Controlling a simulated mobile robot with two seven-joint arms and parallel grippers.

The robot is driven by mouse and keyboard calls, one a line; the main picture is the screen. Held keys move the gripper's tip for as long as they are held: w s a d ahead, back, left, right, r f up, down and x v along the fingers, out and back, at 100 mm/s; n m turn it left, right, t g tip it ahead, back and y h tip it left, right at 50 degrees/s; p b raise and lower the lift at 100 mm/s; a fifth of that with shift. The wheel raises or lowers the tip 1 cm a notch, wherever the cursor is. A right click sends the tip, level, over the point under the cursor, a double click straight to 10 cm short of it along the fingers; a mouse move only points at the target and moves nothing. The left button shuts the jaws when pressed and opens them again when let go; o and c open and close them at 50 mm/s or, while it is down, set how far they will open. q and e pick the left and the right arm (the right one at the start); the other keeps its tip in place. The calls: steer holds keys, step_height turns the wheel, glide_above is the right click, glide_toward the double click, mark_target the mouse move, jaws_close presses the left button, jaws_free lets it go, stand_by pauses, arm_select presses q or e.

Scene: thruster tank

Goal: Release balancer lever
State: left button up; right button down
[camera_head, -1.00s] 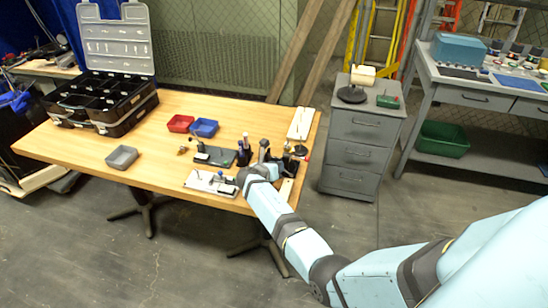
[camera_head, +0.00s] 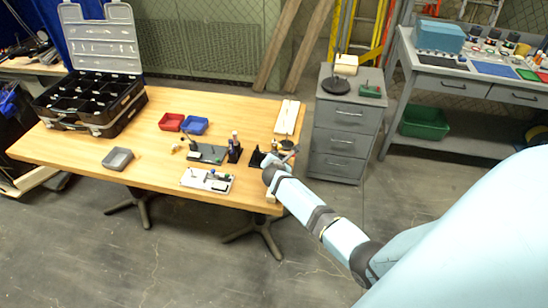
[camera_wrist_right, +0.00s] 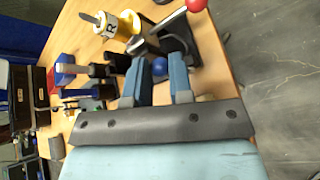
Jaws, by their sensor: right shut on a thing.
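The balancer stands near the table's right end, with a black stand (camera_wrist_right: 178,42) and a tilted lever. The lever ends in a red knob (camera_wrist_right: 196,5) at the top of the right wrist view. My left gripper is not in view.
A yellow-and-white spool-like part (camera_wrist_right: 120,25) is close beside the balancer. Dark holders (camera_head: 235,152), a white fixture (camera_head: 207,180), a grey tray (camera_head: 117,159) and red (camera_head: 171,122) and blue bins (camera_head: 194,125) lie on the table (camera_head: 150,175). A drawer cabinet (camera_head: 343,130) stands right.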

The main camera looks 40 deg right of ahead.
steer(key=shift+s+d+m+t+y, duration=0.25)
steer(key=shift+d+m+t+y, duration=0.05)
stand_by(0.5)
steer(key=c, duration=1.3)
jaws_free()
steer(key=v, duration=1.3)
steer(key=shift+s+a+p, duration=0.2)
steer(key=shift+s+p, duration=0.1)
steer(key=shift+s, duration=0.05)
